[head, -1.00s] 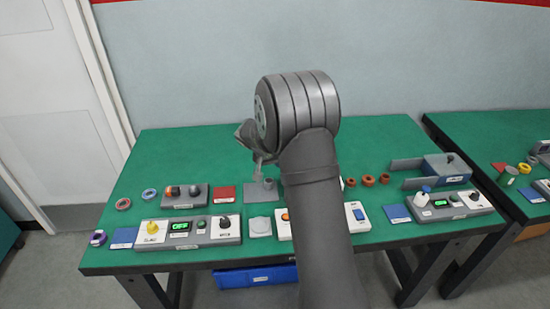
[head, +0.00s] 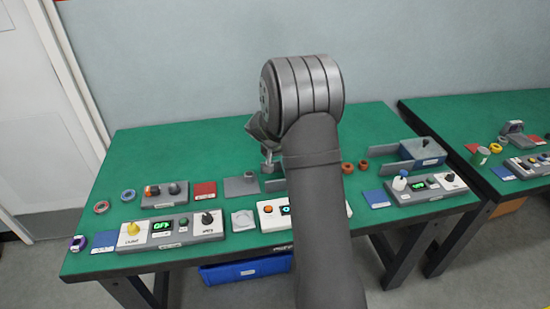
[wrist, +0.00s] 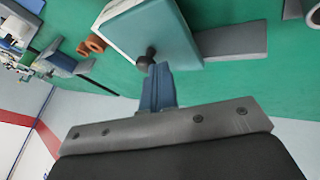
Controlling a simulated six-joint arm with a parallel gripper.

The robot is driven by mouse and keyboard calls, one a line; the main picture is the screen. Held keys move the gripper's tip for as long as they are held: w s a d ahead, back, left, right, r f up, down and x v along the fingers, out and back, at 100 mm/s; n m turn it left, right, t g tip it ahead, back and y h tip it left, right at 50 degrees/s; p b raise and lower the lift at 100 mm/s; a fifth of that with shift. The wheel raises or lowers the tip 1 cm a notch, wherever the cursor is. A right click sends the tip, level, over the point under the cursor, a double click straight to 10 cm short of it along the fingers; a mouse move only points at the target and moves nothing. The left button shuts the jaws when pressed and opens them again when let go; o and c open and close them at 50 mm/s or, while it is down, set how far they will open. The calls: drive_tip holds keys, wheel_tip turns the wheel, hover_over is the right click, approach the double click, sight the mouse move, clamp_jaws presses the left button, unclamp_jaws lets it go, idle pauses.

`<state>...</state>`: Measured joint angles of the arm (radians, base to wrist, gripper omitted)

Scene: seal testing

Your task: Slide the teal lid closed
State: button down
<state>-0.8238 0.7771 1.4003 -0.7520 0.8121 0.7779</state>
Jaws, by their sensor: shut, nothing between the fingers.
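The teal lid (wrist: 172,35) fills the upper middle of the wrist view, on a pale-sided box (wrist: 108,32). A dark round knob (wrist: 149,55) stands near the lid's edge. My gripper (wrist: 158,72) is shut and empty, its blue fingers together close beside the knob. I cannot tell whether they touch it. A flat grey rail (wrist: 232,42) extends from the box to the right. In the head view my gripper (head: 268,165) is low over the table, left of my forearm, which hides the lid and box.
Orange rings (wrist: 90,45) lie near the box. Another box with a blue-grey lid and knob (head: 424,153) stands at the table's right. A grey plate with a post (head: 241,187) lies left of my gripper. A white control panel (head: 270,222) sits in front. Green table (head: 200,145) is clear behind.

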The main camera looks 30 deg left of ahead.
drive_tip(key=shift+w+d, duration=1.25)
drive_tip(key=shift+d, duration=0.05)
drive_tip(key=s+a, duration=0.2)
drive_tip(key=a, duration=0.1)
drive_tip(key=shift+s+a+r, duration=0.25)
drive_tip(key=shift+a+r, duration=0.05)
drive_tip(key=shift+r, duration=0.1)
drive_tip(key=v, duration=1)
drive_tip(key=shift+f, duration=0.15)
drive_tip(key=x, duration=0.8)
drive_tip(key=w+d+f, duration=0.2)
drive_tip(key=w+d, duration=0.1)
drive_tip(key=shift+w+d, duration=0.15)
drive_tip(key=shift+d, duration=0.05)
